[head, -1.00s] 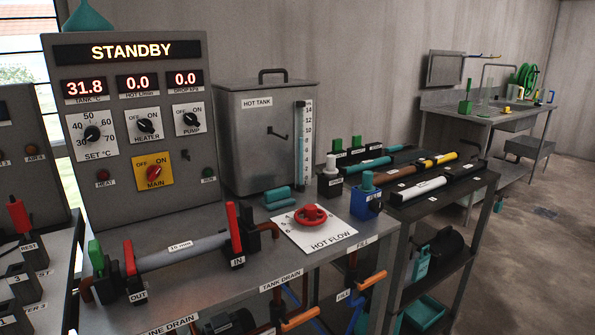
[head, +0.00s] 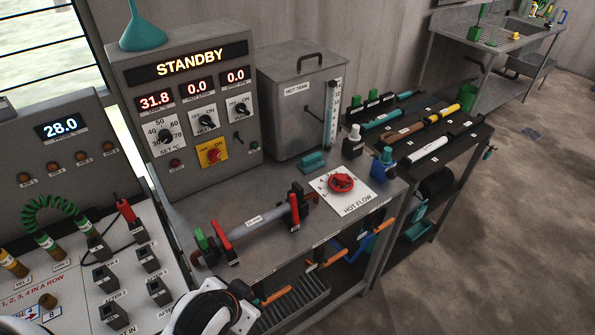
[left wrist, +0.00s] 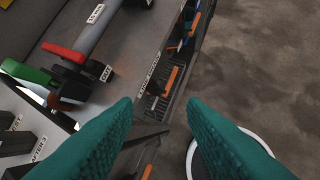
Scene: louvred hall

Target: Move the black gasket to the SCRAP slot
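I cannot make out a black gasket in either view, and no label reading SCRAP is legible. My left gripper (left wrist: 160,103) shows in the left wrist view as two teal ribbed fingers, spread apart with nothing between them. It is above the front edge of the bench, with the floor below to the right. In the head view a white and black part of my arm enters at the bottom; its fingers are not clear there. My right gripper is not in view.
The bench carries a clamped grey pipe (head: 255,222), a STANDBY control panel (head: 187,100), a hot tank (head: 300,110) and a red HOT FLOW valve (head: 341,183). A dark side rack (head: 458,140) holds coloured rods. A left panel has cables and sockets. Open floor lies right.

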